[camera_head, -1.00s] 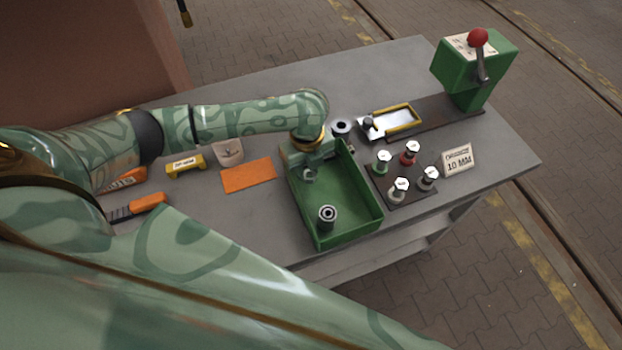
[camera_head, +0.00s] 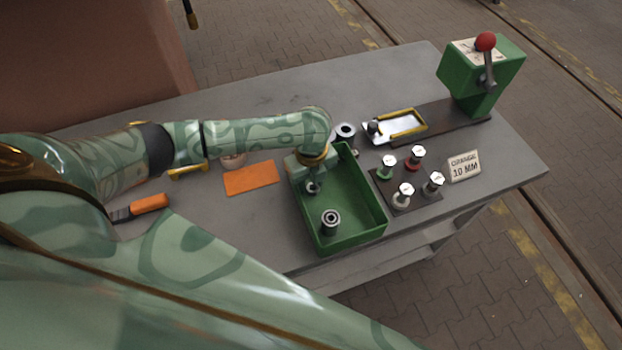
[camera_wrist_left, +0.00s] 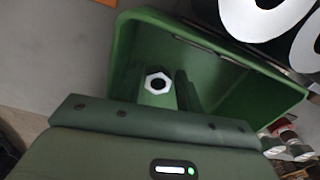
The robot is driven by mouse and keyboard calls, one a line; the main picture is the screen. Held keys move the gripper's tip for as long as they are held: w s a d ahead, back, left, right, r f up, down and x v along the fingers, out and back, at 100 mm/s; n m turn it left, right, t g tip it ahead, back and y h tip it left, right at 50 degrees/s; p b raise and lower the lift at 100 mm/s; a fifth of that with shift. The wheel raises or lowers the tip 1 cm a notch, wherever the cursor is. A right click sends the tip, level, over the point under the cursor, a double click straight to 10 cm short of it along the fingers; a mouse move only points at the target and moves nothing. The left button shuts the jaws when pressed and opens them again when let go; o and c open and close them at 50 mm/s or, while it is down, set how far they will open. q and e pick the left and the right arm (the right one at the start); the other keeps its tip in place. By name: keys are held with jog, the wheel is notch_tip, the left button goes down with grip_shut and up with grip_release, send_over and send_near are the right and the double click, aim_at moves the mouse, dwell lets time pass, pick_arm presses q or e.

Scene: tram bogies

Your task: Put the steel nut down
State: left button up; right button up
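My left gripper (camera_head: 313,183) reaches down into the left part of the green tray (camera_head: 376,226). The steel nut (camera_head: 313,188) shows as a small dark-holed ring at its fingertips. In the left wrist view, the pale hexagonal nut (camera_wrist_left: 158,84) with a black hole is at the fingers (camera_wrist_left: 172,90), which look closed on it over the tray (camera_wrist_left: 125,50). Whether the nut touches the tray floor is not clear. My right gripper is not in view.
A steel cylinder (camera_head: 330,222) stands in the tray near the gripper. Several bolts on a dark plate (camera_head: 422,200) and a 10 MM sign (camera_head: 463,165) are right of the tray. An orange card (camera_head: 250,179) lies left. Behind are a dark-holed cylinder (camera_head: 346,133) and a green lever box (camera_head: 480,75).

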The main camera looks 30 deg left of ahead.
aim_at(311, 184)
pick_arm(q)
notch_tip(311, 184, up, 12)
jog(key=p, duration=0.4)
jog(key=shift+r, duration=0.15)
